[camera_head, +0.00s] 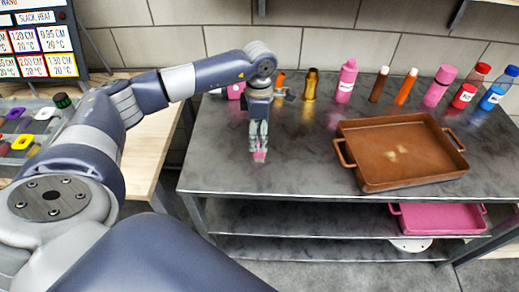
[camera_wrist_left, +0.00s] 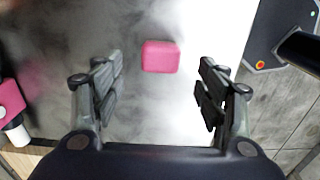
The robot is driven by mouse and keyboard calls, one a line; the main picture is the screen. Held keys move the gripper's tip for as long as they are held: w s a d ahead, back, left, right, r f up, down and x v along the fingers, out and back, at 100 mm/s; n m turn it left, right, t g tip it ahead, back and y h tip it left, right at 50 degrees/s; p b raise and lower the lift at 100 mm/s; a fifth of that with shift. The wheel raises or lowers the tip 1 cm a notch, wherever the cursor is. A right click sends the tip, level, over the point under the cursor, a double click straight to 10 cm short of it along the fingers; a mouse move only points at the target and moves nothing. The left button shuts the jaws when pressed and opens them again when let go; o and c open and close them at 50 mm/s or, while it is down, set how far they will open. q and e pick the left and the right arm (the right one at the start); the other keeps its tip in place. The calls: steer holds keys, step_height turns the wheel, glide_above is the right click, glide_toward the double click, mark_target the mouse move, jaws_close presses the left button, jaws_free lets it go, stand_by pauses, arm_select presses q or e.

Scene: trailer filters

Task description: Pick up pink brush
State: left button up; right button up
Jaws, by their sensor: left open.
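A small pink block-like piece, seemingly the pink brush (camera_head: 260,157), is on the grey metal table (camera_head: 225,180) near its front left. It shows whole in the left wrist view (camera_wrist_left: 161,56) as a rounded pink rectangle, ahead of the fingers. My left gripper (camera_head: 258,147) points down over it, and its fingers partly hide it in the head view. In the left wrist view the two fingers (camera_wrist_left: 160,90) are wide apart with nothing between them. I cannot tell the exact height gap to the pink piece. My right gripper is not in view.
A brown tray (camera_head: 367,180) stands on the right of the table. Several bottles, including a pink one (camera_head: 347,82), line the back. Another pink object (camera_wrist_left: 10,102) is at the left wrist view's left edge. A pink tray (camera_head: 440,222) is on the shelf below.

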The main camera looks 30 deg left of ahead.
mark_target(259, 146)
arm_select(q)
steer(key=shift+f+p, duration=0.95)
steer(key=shift+f, duration=2.1)
steer(key=c, duration=1.2)
steer(key=shift+r, duration=0.1)
steer(key=shift+c, duration=0.2)
steer(key=shift+r+b, duration=0.3)
steer(key=shift+r, duration=0.1)
step_height(259, 146, up, 2)
steer(key=shift+w+r+b, duration=0.1)
steer(key=shift+r+b, duration=0.05)
steer(key=shift+b, duration=0.4)
steer(key=s+d+r+b, duration=0.1)
steer(key=s+d, duration=0.2)
steer(key=s, duration=0.4)
steer(key=s+d+b, duration=0.2)
steer(key=s+d, duration=0.2)
steer(key=s, duration=0.3)
steer(key=shift+s+d+r, duration=0.2)
steer(key=shift+d+r, duration=0.1)
steer(key=shift+r, duration=0.1)
steer(key=shift+o, duration=1.1)
